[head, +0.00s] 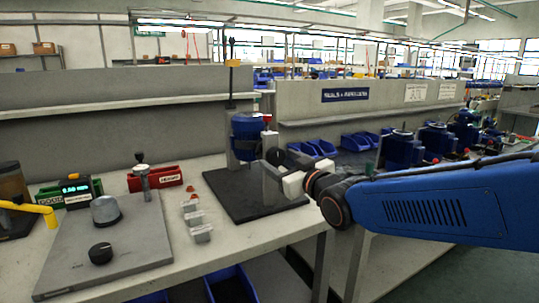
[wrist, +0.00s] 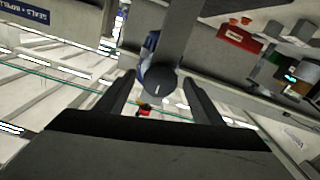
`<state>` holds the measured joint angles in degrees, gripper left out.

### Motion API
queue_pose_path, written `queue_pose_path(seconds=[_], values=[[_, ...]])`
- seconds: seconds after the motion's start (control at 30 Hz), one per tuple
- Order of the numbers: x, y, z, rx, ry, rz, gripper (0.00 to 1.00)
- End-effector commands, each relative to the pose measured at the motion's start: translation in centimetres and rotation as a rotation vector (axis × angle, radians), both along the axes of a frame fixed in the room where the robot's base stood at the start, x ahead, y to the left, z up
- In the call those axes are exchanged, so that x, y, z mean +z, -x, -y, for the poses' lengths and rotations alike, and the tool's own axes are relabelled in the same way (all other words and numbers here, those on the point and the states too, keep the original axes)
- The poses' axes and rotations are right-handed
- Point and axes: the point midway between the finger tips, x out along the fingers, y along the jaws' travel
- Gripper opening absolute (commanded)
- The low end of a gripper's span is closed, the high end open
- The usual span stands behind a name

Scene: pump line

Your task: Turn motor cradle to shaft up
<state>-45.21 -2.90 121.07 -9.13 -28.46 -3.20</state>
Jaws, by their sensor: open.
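The motor cradle holds a blue motor (head: 247,127) between grey uprights (head: 271,185) on a dark base plate (head: 222,190). Which way the motor's shaft points I cannot tell. A dark round knob (head: 275,157) is on the cradle's near right side; in the wrist view the knob (wrist: 158,79) shows between my fingers. My gripper (head: 284,172) is at this side of the cradle, partly hidden by my own wrist. In the wrist view my gripper (wrist: 160,84) is open, with a gap on both sides of the knob. Contact is not visible.
A grey fixture plate (head: 115,255) with knobs stands left on the bench. Red (head: 160,178) and green bins sit behind it, with small grey blocks (head: 200,234) between plate and cradle. Blue motors (head: 402,148) stand at right. A dark post (head: 231,75) rises behind the cradle.

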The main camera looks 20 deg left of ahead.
Motion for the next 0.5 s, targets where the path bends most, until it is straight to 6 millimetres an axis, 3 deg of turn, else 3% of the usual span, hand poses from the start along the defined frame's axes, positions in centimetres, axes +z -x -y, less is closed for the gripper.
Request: queue_pose_path(seconds=[0.2, 0.5], values=[[-0.1, -2.3, -2.7, 0.000, 0.001, -0.001, 0.62], [0.0, -4.1, -4.8, 0.000, 0.000, 0.000, 0.62]])
